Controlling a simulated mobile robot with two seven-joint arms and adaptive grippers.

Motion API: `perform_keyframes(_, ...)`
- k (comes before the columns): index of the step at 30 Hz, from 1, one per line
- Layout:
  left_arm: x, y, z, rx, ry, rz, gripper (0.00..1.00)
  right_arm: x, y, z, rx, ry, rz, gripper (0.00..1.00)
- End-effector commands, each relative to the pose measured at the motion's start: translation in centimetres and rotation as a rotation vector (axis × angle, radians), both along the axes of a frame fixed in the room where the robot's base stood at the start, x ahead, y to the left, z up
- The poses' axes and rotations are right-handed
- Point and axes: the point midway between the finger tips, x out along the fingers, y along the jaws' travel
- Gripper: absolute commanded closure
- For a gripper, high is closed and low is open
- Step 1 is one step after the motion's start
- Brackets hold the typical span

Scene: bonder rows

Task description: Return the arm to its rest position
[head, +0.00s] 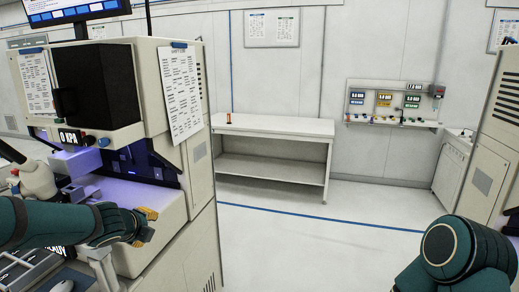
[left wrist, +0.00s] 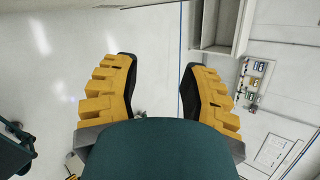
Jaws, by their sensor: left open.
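My left arm (head: 50,222) comes in from the left edge, in front of the beige machine. My left gripper (head: 146,225) has yellow fingers and sits by the machine's front ledge; whether it touches the ledge cannot be told. In the left wrist view the left gripper (left wrist: 158,63) has its two fingers wide apart with nothing between them, only floor behind. My right arm (head: 455,250) shows in part at the lower right; its gripper is out of view.
The beige machine (head: 190,140) with a hung paper sheet (head: 180,90) stands close on the left. A white bench (head: 270,126) stands against the back wall. A wall shelf (head: 392,122) holds small displays. Another cabinet (head: 495,140) stands right. The floor (head: 310,240) between is clear.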

Motion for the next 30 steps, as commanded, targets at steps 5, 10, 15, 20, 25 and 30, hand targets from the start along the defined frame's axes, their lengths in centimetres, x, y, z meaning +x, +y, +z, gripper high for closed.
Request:
perform_keyframes(5, -2.5, -6.7, -11.0, -0.423, 0.203, 0.172, 0.56, 0.0, 0.1, -0.6, 0.0, 0.001, 0.003, 0.53)
perform_keyframes(10, -7.0, -12.7, -20.2, -0.813, 0.422, 0.478, 0.56, -0.1, 0.1, -1.1, 0.0, 0.004, 0.004, 0.53)
perform_keyframes(15, -13.6, -17.6, -28.3, -1.13, 0.626, 0.947, 0.56, -0.2, 0.1, -1.6, 0.001, 0.006, 0.006, 0.53)
perform_keyframes(20, -19.7, -20.0, -33.4, -1.273, 0.717, 1.401, 0.56, -0.3, 0.1, -2.0, 0.001, 0.008, 0.007, 0.53)
perform_keyframes(25, -23.6, -20.7, -35.9, -1.308, 0.718, 1.7, 0.56, -0.4, 0.2, -2.2, 0.001, 0.01, 0.008, 0.53)
perform_keyframes(30, -24.5, -20.7, -36.4, -1.313, 0.709, 1.776, 0.56, -0.4, 0.2, -2.2, 0.001, 0.009, 0.009, 0.53)
